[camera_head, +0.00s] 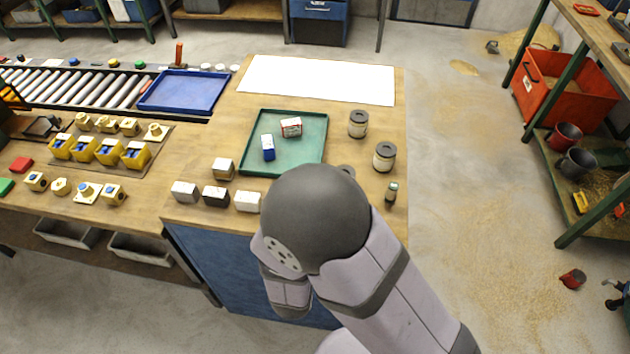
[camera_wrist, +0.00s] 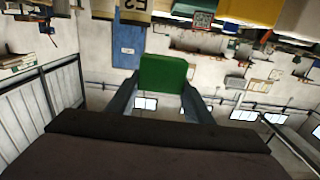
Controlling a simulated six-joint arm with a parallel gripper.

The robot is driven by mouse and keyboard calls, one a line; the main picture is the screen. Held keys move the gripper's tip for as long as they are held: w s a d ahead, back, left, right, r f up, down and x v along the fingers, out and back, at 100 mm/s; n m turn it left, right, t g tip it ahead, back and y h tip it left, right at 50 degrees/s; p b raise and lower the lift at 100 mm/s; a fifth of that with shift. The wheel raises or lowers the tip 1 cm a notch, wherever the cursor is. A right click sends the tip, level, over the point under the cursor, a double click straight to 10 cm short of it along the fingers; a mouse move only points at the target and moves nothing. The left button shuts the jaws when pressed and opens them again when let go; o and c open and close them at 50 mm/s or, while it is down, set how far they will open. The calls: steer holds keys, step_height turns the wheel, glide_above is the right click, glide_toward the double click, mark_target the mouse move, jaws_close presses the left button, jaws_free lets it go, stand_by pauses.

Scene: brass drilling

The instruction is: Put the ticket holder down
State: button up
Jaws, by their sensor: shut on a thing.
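In the wrist view my gripper (camera_wrist: 162,88) has its two fingers on either side of a green, flat-faced thing (camera_wrist: 163,72), the ticket holder by the task's name. It is held between the fingertips, up in the air, with walls and windows behind it. In the camera_head view my arm's rounded grey joint and lilac links cover the front right of the wooden bench (camera_head: 225,135). My gripper and the ticket holder are not visible in that view.
A green tray (camera_head: 300,158) holds a blue-and-white box and a red-and-white box. Jars (camera_head: 385,157) and a small bottle (camera_head: 391,193) stand right of it. Small boxes (camera_head: 215,196) line the front edge. A white sheet (camera_head: 318,80) and a blue tray (camera_head: 183,92) lie farther back.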

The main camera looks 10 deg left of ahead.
steer(key=shift+a, duration=0.1)
steer(key=w+a+r+n+g+y+b, duration=0.3)
steer(key=w+a+r+n+g+y, duration=0.15)
steer(key=w+a+n+y, duration=0.3)
steer(key=w+a+r+n+g+y+b, duration=0.3)
steer(key=w+a+r+n+y, duration=0.15)
steer(key=w+a+y, duration=0.4)
steer(key=w+d+f+n+g+b, duration=0.2)
steer(key=w+d+f+g+b, duration=0.15)
steer(key=w+d, duration=0.35)
step_height(320, 180, down, 9)
steer(key=shift+y+p, duration=0.3)
steer(key=shift+p, duration=0.1)
stand_by(0.4)
steer(key=shift+w+d, duration=0.1)
steer(key=shift+f, duration=0.4)
